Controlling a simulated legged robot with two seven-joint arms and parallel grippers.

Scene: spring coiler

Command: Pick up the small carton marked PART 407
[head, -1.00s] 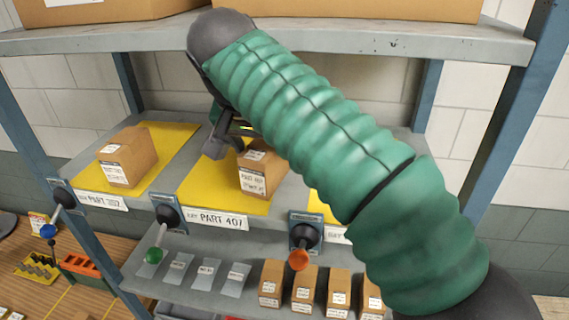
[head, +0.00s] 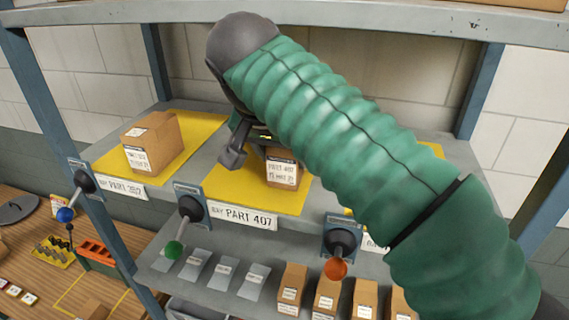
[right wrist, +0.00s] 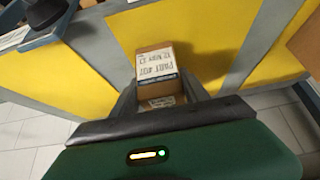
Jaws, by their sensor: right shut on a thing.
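The small carton marked PART 407 (head: 284,171) sits on the yellow mat of the bay labelled PART 407 (head: 246,217), partly hidden behind my green right arm. In the right wrist view the carton (right wrist: 157,62) stands between the dark fingers of my right gripper (right wrist: 160,98), which is shut on it. In the head view only one finger of the right gripper (head: 236,150) shows, at the carton's left. I cannot tell whether the carton is clear of the mat. My left gripper is not in view.
A carton marked PART 302 (head: 152,142) stands in the bay to the left. Levers with a blue (head: 66,214), a green (head: 173,249) and an orange (head: 335,268) knob stick out at the shelf front. Several small cartons (head: 327,297) line the lower shelf. An upper shelf (head: 420,24) hangs above.

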